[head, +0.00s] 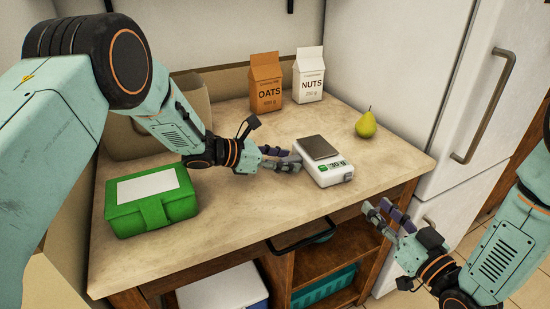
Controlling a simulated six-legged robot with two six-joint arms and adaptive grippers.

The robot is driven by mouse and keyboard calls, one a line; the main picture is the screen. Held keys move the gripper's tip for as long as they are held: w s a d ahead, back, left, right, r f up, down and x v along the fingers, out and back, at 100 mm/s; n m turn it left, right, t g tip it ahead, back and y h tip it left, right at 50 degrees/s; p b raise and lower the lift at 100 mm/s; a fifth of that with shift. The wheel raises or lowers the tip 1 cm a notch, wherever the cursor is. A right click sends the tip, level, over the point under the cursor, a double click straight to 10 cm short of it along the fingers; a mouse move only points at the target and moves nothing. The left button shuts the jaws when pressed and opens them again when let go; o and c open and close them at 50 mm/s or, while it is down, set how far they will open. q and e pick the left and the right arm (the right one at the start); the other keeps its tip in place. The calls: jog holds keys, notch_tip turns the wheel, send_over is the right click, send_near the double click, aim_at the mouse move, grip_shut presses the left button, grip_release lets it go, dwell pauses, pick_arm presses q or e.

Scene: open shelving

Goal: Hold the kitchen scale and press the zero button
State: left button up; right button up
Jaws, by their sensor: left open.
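The kitchen scale (325,170) is white with a dark square plate on top. It sits on the worktop near the front edge, and its green display shows a reading that looks like 30 g. My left gripper (292,162) is open, with its fingertips right beside the left side of the scale; I cannot tell whether they touch it. My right gripper (377,206) is in front of the worktop's front edge, to the lower right of the scale and apart from it. Its fingers point up and left, and I cannot tell how far they are parted. The zero button is too small to make out.
A green box (185,207) with a white label lies at the left. An oats carton (266,88), a nuts carton (309,80) and a pear (366,125) stand behind the scale. A black rail (300,240) juts from the front edge. A white fridge (400,60) bounds the right.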

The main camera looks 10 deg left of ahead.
pick_arm(q)
jog(key=shift+w+d, duration=0.15)
jog(key=shift+c, duration=0.4)
grip_shut()
dwell(1.2)
